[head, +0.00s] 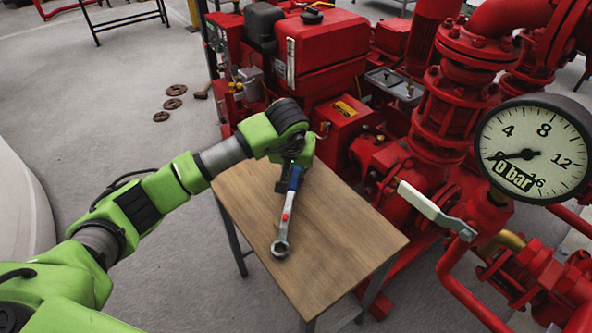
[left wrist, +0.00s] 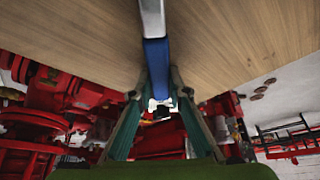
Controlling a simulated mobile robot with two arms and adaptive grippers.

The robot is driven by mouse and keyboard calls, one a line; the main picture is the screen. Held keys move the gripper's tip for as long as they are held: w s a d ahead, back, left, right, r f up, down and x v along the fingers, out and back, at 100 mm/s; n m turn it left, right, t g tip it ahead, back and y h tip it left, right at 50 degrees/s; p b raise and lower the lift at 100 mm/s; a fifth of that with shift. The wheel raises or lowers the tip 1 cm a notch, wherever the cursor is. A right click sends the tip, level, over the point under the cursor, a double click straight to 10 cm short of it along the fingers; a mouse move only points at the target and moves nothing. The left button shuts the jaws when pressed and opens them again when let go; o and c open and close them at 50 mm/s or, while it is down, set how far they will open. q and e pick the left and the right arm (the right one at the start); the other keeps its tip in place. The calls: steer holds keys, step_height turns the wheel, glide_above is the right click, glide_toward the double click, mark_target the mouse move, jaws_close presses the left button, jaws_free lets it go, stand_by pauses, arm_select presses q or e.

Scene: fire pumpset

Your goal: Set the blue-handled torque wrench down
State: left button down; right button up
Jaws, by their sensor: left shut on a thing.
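The torque wrench (head: 287,212) has a blue handle, a steel shaft with a small red mark, and a ring-shaped head. It extends over the wooden table (head: 345,235), its head toward the table's near left edge. I cannot tell whether it touches the top. My left gripper (head: 292,172) is shut on the blue handle at the table's far end; the arm partly hides the grip. In the left wrist view the blue handle (left wrist: 157,65) lies between the fingers of my left gripper (left wrist: 158,92). My right gripper is out of view.
Red pump machinery (head: 325,60) stands close behind and right of the table. A white-handled valve lever (head: 432,207) and a pressure gauge (head: 533,148) reading 0 bar are at the right. The table's right part is bare. Several rusty rings (head: 173,103) lie on the floor.

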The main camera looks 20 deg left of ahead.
mark_target(293, 183)
arm_select(q)
steer(key=c, duration=1.9)
jaws_free()
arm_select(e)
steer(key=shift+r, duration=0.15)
arm_select(q)
steer(key=shift+r, duration=0.1)
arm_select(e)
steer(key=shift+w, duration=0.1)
